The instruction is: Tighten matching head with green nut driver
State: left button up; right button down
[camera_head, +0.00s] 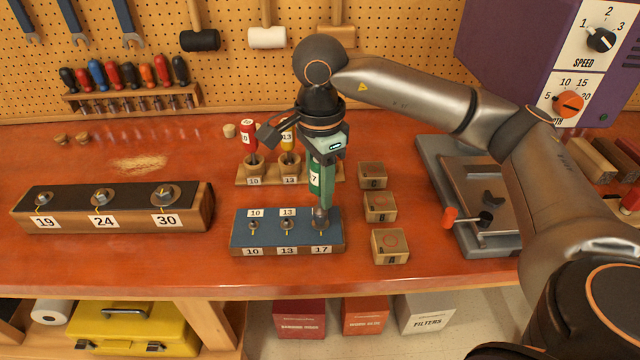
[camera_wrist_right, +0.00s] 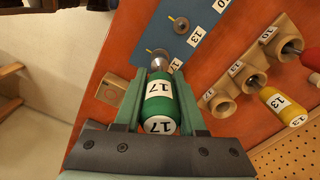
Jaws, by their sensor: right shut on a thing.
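The green nut driver (camera_head: 315,180) is upright in my right gripper (camera_head: 322,165), which is shut on its handle. In the right wrist view the green handle (camera_wrist_right: 161,100), labelled 17, lies between the two fingers (camera_wrist_right: 160,105). Its socket end is down at the head marked 17 (camera_head: 321,222) on the blue block (camera_head: 262,240); I cannot tell whether it is fully seated. The 10 head (camera_head: 254,226) and 13 head (camera_head: 287,225) stand to its left, uncovered. My left gripper is not in view.
Red (camera_head: 248,135) and yellow (camera_head: 287,142) drivers stand in the wooden rack (camera_head: 243,178) behind. Small lettered blocks (camera_head: 390,246) stand close to the right. A vise (camera_head: 480,200) is farther right. A long block (camera_head: 110,215) with larger heads is at left. Bench between is clear.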

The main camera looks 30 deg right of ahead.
jog(key=shift+f+b, duration=0.55)
jog(key=shift+f, duration=0.2)
jog(key=shift+m, duration=0.3)
jog(key=shift+f+m, duration=0.1)
jog(key=shift+m, duration=0.8)
jog(key=m, duration=0.5)
jog(key=shift+m, duration=0.4)
jog(key=shift+n+b, duration=0.35)
jog(key=shift+n, duration=0.05)
jog(key=shift+r+p, duration=2.7)
jog(key=shift+r, duration=1.15)
